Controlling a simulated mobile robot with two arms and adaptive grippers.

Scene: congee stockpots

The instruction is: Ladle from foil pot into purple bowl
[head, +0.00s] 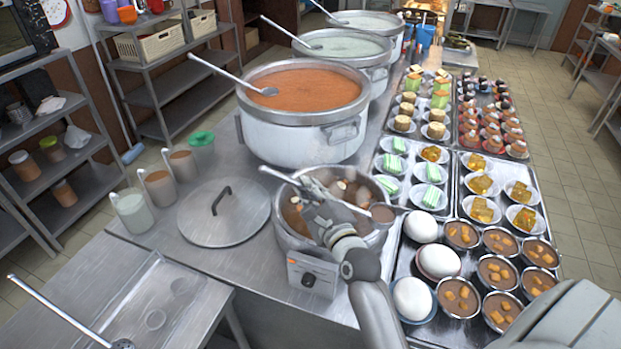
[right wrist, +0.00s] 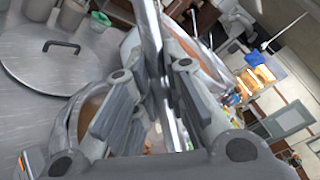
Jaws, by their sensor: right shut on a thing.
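A small metal pot (head: 375,245) on a white base with a control knob stands at the front of the steel counter and holds brown stew with pale chunks. No pot is clearly wrapped in foil. My right gripper (head: 318,200) is over this pot, shut on a metal ladle (head: 275,175). The ladle's handle (right wrist: 150,25) runs between the fingers in the right wrist view. A brown-filled ladle cup (head: 382,213) seems to show at the pot's right rim. I cannot make out a purple bowl for certain. My left gripper is not in view.
A large pot of orange congee (head: 300,145) stands behind, with paler pots beyond. A lid (head: 225,212) lies left of the small pot. Trays at right are crowded with bowls (head: 460,300) and plates. Another ladle (head: 55,310) lies at lower left.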

